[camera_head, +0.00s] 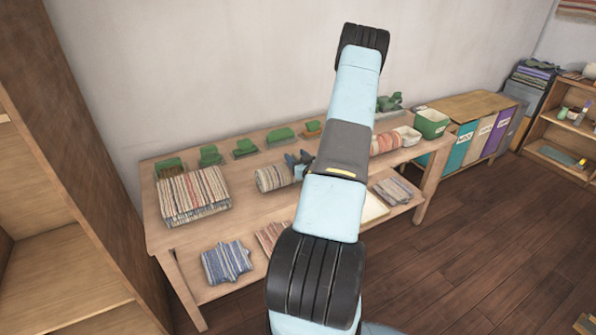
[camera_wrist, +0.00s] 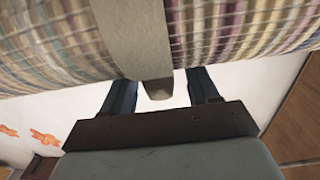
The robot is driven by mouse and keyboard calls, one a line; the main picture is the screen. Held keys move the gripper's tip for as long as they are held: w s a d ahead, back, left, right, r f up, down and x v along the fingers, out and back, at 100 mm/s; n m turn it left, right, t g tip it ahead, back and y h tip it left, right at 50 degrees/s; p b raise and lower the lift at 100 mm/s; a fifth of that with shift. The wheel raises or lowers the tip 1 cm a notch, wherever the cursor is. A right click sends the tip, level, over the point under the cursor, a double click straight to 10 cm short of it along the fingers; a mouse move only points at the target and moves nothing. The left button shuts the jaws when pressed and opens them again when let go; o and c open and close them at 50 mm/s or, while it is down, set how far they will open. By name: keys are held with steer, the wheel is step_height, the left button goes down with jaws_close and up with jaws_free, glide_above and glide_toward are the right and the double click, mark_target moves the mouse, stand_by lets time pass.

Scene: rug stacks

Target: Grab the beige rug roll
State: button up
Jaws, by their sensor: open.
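A striped beige rug roll (camera_head: 272,179) lies on the table top, left of my arm in the head view. In the wrist view a roll with beige, purple and yellowish stripes (camera_wrist: 60,45) fills the top of the picture, with a plain beige band (camera_wrist: 135,35) around its middle. My gripper (camera_head: 298,160) is at the right end of the roll in the head view, partly hidden by my arm. In the wrist view my gripper (camera_wrist: 162,88) has its two dark fingers apart, pointing toward the roll, with the band's end between them. I cannot tell whether they touch it.
The wooden table (camera_head: 245,215) also carries a folded striped rug stack (camera_head: 193,194), a reddish roll (camera_head: 384,142) and several green items along the back. More folded rugs (camera_head: 227,262) lie on its lower shelf. A wooden shelf unit (camera_head: 85,150) stands at the left.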

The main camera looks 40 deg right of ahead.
jaws_close()
stand_by(0.5)
stand_by(0.8)
